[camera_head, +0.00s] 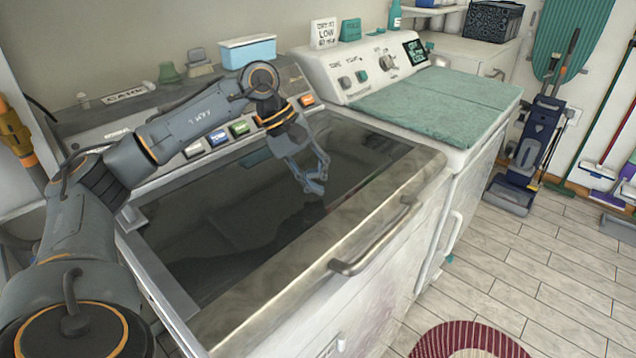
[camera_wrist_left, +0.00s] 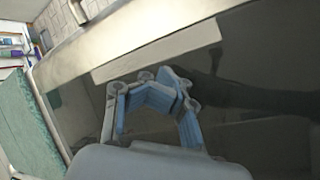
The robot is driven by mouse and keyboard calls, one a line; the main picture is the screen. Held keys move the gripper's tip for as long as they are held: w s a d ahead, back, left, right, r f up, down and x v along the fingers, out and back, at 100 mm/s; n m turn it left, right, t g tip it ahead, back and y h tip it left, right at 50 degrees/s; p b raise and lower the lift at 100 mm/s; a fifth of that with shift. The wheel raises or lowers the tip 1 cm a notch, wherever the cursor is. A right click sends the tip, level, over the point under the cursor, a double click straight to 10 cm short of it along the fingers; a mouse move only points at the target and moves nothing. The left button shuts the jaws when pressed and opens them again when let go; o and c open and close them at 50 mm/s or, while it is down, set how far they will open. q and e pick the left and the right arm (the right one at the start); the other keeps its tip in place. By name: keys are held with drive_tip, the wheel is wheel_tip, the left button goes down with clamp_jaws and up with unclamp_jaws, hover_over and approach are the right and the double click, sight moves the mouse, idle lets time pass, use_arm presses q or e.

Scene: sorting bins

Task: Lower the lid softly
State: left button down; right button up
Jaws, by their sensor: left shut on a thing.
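The lid (camera_head: 225,235) is a wide dark, glossy panel in a pale frame on the front machine. It looks flat or nearly so, and a metal handle (camera_head: 375,242) sits on its front edge. My left gripper (camera_head: 316,185) reaches in from the left and points down over the right part of the dark panel, apart from the handle. In the left wrist view its blue-grey fingers (camera_wrist_left: 172,90) are drawn together close to the dark surface. What they grip is hidden, and I cannot tell whether they touch the lid. My right gripper is out of view.
A second white machine with a green mat (camera_head: 440,105) stands to the right. A control panel with coloured labels (camera_head: 215,138) and a blue box (camera_head: 248,50) are behind the lid. A blue upright cleaner (camera_head: 535,140) and brooms stand at the far right. The tiled floor between is open.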

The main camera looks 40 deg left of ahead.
use_arm(q)
wheel_tip(320, 180, up, 7)
drive_tip(key=p, duration=0.4)
drive_tip(key=shift+r+p, duration=0.15)
drive_tip(key=shift+p, duration=0.15)
